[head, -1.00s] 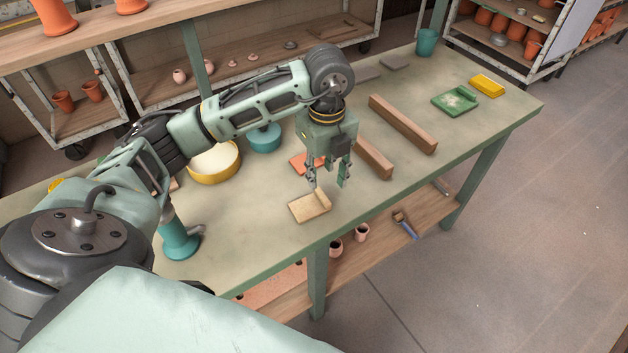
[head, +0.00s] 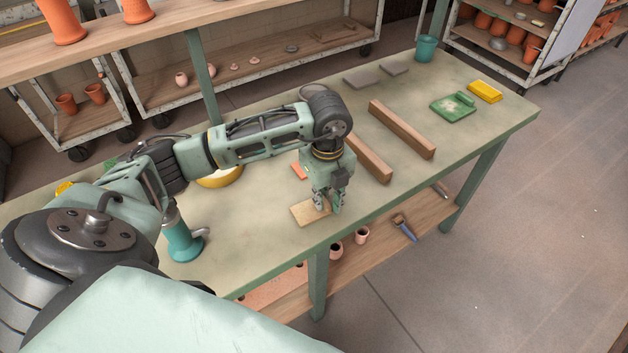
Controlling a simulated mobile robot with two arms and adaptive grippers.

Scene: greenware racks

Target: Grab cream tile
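The cream tile (head: 304,215) lies on the worktable near its front edge, its right end hidden behind my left gripper. My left gripper (head: 329,209) points down, with its fingertips low at the tile's right end, where the raised edge is. The fingers look fairly close together, but I cannot tell whether they are shut on that edge. My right gripper is not in view.
On the green-edged worktable (head: 255,250) stand a teal tool (head: 182,243) at left, and two wooden bars (head: 402,130), a green block (head: 453,107), a yellow block (head: 485,91) and a teal cup (head: 426,47) toward the right. An orange tile (head: 299,171) lies just behind the gripper.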

